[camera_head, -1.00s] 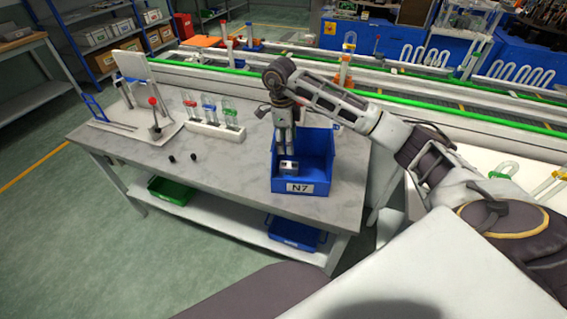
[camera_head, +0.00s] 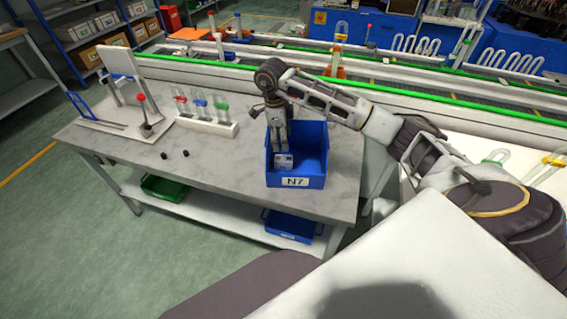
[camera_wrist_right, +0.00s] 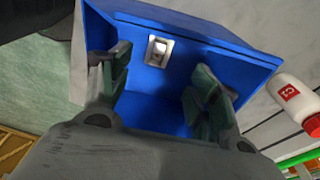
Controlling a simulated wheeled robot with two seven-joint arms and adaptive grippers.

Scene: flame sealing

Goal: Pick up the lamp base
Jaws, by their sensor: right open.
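The lamp base appears to be the small grey-white block (camera_head: 284,160) inside the blue bin marked N7 (camera_head: 296,182), near its front left. In the right wrist view a small pale metal piece (camera_wrist_right: 159,50) sits against the blue bin's inside (camera_wrist_right: 200,32), ahead of the fingers. My right gripper (camera_head: 281,149) points down into the bin, just behind and above the block. In the wrist view its two fingers (camera_wrist_right: 160,82) are spread apart with nothing between them. Whether the fingers touch the bin cannot be told. My left gripper is not in view.
A white bottle with a red label (camera_wrist_right: 296,102) is beside the bin.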

